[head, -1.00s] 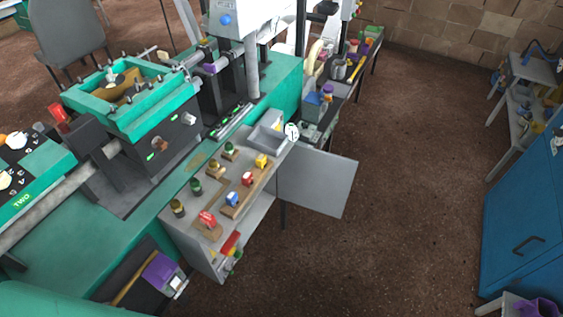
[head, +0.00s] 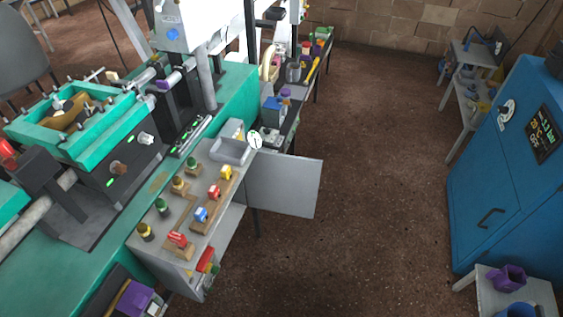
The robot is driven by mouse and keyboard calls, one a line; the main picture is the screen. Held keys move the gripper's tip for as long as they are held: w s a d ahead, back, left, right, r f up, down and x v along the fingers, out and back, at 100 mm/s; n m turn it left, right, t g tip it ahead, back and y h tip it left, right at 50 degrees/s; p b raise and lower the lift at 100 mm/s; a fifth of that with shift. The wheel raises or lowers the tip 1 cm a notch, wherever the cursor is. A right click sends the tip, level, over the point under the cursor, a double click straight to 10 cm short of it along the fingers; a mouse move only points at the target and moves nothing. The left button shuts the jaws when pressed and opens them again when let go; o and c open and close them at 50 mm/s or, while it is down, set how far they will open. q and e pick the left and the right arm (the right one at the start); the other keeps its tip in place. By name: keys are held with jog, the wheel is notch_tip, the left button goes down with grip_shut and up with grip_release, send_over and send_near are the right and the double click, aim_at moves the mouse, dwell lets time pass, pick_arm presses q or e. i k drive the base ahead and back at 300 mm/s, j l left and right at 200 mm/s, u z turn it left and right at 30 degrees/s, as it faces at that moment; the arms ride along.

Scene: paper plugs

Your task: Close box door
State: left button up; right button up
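A grey box (head: 212,258) stands at the end of the green workbench, with several small coloured plugs on its top. Its flat grey door (head: 284,186) is swung open and sticks out to the right over the floor. The box's front is open, and some red, yellow and green things (head: 207,262) show in its lower part. Neither of my grippers shows in the head view, so nothing is seen touching the door.
The green machine bench (head: 75,245) fills the left side. A blue cabinet (head: 500,165) stands at the right, with a small grey table (head: 540,290) in front of it holding purple and blue containers. Brown floor between the box and cabinet is clear.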

aim_at(283, 183)
jog(key=i+l+u, duration=0.1)
jog(key=u, duration=1.3)
jog(key=l+u, duration=0.4)
jog(key=l, duration=0.15)
jog(key=l+u, duration=0.4)
jog(key=l, duration=0.15)
jog(key=k+l+u, duration=0.1)
jog(key=l+u, duration=0.3)
jog(key=l, duration=0.15)
jog(key=k+l+u, duration=0.2)
jog(key=l+u, duration=0.25)
jog(key=k+l, duration=0.2)
jog(key=l, duration=0.25)
jog(key=k+l+u, duration=0.1)
jog(key=k+l, duration=0.15)
jog(key=l, duration=0.15)
jog(key=k+l, duration=0.2)
jog(key=l, duration=0.25)
jog(key=k+l+u, duration=0.1)
jog(key=k+l, duration=0.15)
jog(key=l, duration=0.15)
jog(key=k+l, duration=0.2)
jog(key=l, duration=0.2)
jog(key=u, duration=0.05)
